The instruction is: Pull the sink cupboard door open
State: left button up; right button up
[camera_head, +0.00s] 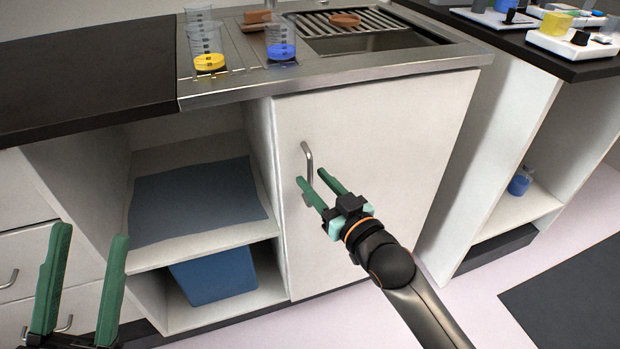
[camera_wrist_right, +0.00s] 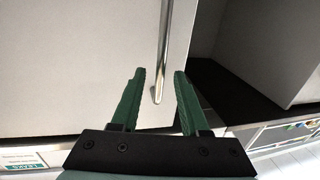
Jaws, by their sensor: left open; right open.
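The sink cupboard door (camera_head: 375,165) is a white panel below the metal sink top, and it looks shut. Its metal bar handle (camera_head: 308,160) stands upright near the door's left edge. My right gripper (camera_head: 315,183) is open at the handle's lower part. In the right wrist view, the handle (camera_wrist_right: 162,60) runs down between the two green fingers (camera_wrist_right: 160,75), with gaps showing on both sides. The door (camera_wrist_right: 70,60) also shows there. My left gripper (camera_head: 92,235) is open and empty at the lower left, away from the door.
An open shelf (camera_head: 165,255) with a dark sheet (camera_head: 195,200) and a blue bin (camera_head: 215,277) is left of the door. Beakers with yellow (camera_head: 209,62) and blue (camera_head: 281,50) liquid stand on the sink top. Floor (camera_head: 460,300) is free at the lower right.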

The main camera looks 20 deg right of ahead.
jog(key=shift+x, duration=1.3)
grip_shut()
dwell(0.5)
